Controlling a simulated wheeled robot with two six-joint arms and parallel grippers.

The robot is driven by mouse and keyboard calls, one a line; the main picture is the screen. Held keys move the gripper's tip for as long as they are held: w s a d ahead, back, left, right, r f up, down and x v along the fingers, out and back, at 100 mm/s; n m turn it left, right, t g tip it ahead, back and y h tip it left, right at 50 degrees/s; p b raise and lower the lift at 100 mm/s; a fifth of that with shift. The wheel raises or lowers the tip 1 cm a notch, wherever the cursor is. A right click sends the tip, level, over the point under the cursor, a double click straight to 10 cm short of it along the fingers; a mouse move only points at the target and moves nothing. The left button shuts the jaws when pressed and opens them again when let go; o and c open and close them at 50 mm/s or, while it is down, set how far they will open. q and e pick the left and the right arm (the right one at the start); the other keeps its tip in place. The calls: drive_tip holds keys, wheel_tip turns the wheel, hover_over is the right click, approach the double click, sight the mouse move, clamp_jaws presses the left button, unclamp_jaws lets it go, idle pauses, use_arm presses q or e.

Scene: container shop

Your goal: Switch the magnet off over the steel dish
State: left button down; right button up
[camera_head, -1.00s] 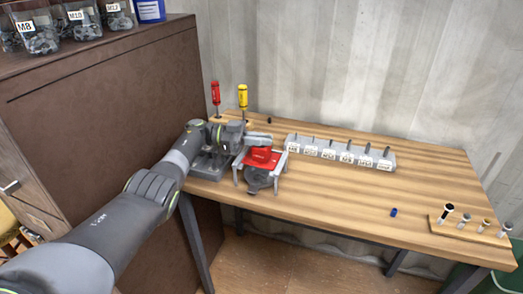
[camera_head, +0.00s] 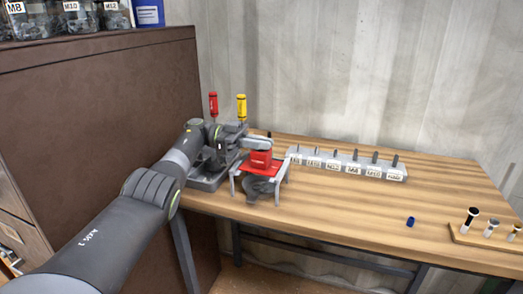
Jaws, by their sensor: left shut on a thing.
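My left gripper (camera_head: 259,146) is at the left end of the workbench, shut on a red block with a pale label, which looks like the magnet (camera_head: 261,159). Grey legs or a frame show on both sides of the red block. A dark round part, perhaps the steel dish (camera_head: 262,188), shows just below and in front of it. I cannot tell whether the magnet touches it, nor how its switch is set. The fingertips are partly hidden. My right gripper is out of view.
A grey tray (camera_head: 206,183) lies under my left wrist. Red (camera_head: 213,104) and yellow (camera_head: 241,105) screwdrivers stand behind. A labelled rack (camera_head: 345,167) holds upright bolts. A blue cylinder (camera_head: 410,221) and a wooden bolt board (camera_head: 490,238) are at right. The bench's middle front is clear.

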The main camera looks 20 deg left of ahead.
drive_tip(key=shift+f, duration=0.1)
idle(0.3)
use_arm(q)
drive_tip(key=c, duration=1.5)
unclamp_jaws()
